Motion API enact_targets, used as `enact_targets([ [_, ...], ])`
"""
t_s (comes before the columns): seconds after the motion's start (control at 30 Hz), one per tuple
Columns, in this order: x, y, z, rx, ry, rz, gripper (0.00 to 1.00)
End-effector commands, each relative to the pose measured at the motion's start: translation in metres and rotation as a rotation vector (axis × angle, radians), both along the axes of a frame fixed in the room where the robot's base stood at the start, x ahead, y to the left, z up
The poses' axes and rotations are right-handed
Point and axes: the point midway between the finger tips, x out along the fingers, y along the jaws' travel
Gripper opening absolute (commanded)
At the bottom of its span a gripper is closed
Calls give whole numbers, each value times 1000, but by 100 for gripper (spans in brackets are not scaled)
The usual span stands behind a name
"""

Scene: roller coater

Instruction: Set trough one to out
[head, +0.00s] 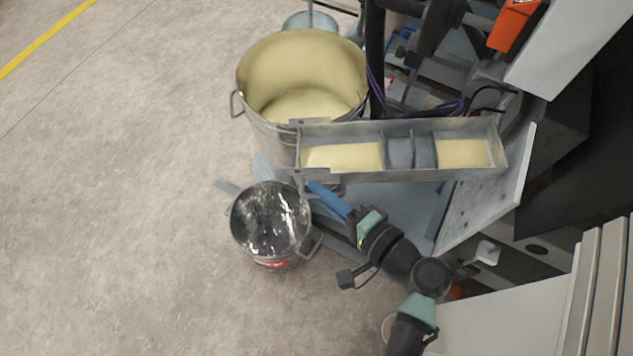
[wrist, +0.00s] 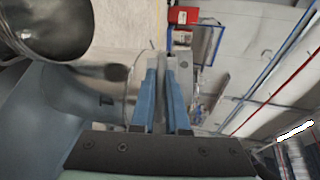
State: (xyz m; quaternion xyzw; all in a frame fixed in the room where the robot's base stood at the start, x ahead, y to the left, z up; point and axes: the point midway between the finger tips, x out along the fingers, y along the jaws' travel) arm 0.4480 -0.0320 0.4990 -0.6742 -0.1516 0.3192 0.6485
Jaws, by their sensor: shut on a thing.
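The trough (head: 350,176) is a long grey metal tray with dividers and pale yellow liquid in its end compartments. It juts left from the machine, its left end beside the rim of a large pot. My gripper (head: 318,187) has its blue fingers at the trough's lower left edge in the head view. In the wrist view, the gripper (wrist: 163,80) is shut on a thin grey metal piece, which seems to be the trough's edge. The fingers hide part of that edge. No marking naming the trough can be read.
The large metal pot (head: 268,128) of yellow liquid stands left of the trough. A smaller metal pot (head: 243,243) with dark, shiny contents stands on the floor near my gripper. The machine (head: 495,185) fills the right side. The floor (head: 110,210) at left is clear.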

Motion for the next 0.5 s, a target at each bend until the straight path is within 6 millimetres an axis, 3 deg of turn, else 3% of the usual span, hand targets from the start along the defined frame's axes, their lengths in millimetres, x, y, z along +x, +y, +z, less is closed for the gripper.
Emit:
enact_targets([
  [0.5, -23, -7, 0, 0, -1, 70, 0],
])
